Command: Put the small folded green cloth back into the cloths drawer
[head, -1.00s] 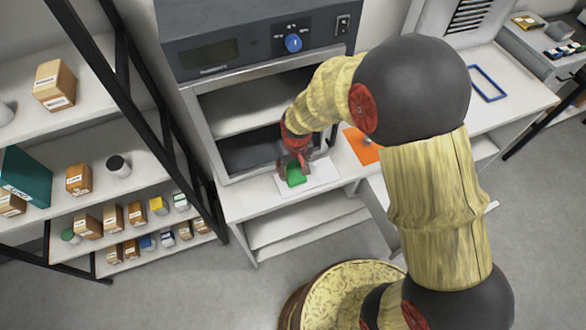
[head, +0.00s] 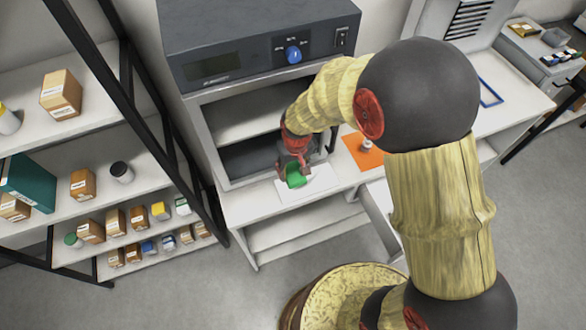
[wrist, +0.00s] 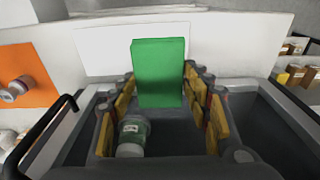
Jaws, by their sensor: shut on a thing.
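The small green cloth (head: 296,176) is held between the fingers of my gripper (head: 292,162), in front of the open cabinet. In the wrist view the cloth (wrist: 158,72) stands as a green block between the two fingertips of my gripper (wrist: 160,85), which is shut on it. A white sheet (head: 318,181) lies on the bench below the cloth. A pale drawer-like front (head: 378,212) shows beside my arm at the right; my arm hides most of it, so its contents cannot be seen.
A grey cabinet (head: 255,50) with a blue knob stands behind my gripper. An orange mat (head: 358,152) with a small jar lies right of the sheet. A green-labelled jar (wrist: 133,132) shows low in the wrist view. A shelf rack (head: 125,85) with boxes stands left.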

